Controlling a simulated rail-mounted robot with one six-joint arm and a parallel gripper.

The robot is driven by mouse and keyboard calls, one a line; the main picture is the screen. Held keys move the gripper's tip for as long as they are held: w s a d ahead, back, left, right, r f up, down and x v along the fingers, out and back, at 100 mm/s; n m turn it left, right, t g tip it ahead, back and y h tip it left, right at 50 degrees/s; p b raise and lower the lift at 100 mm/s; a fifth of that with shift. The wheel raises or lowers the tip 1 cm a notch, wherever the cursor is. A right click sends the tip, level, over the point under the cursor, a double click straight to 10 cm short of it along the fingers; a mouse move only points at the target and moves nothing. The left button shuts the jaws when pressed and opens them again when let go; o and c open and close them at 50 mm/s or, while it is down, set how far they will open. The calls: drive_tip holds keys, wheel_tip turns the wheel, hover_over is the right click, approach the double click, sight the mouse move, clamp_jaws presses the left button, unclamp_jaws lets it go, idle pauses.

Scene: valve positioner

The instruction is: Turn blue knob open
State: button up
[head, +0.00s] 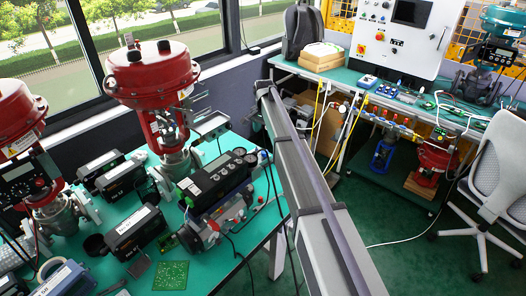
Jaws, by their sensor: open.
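A valve positioner (218,178) with a display and round gauges sits on the near green table, in the middle of the head view. A small bluish part (263,157) shows at its right end; it is too small to tell whether it is the blue knob. Small red parts (262,201) show lower on the same unit. No other part on this table can be made out clearly as a blue knob. My gripper is not in view.
Red valve actuators (152,75) stand on the near table among black boxes (136,229) and a green circuit board (170,275). A far bench (345,75) carries a white control panel (396,33). A grey chair (497,165) stands at right. Cables cross the green floor (400,225).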

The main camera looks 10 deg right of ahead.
sight(265, 152)
wheel_tip(265, 152, down, 11)
drive_tip(key=b, duration=1.1)
drive_tip(key=shift+s+d, duration=0.1)
drive_tip(key=shift+r, duration=0.1)
drive_tip(key=c, duration=0.9)
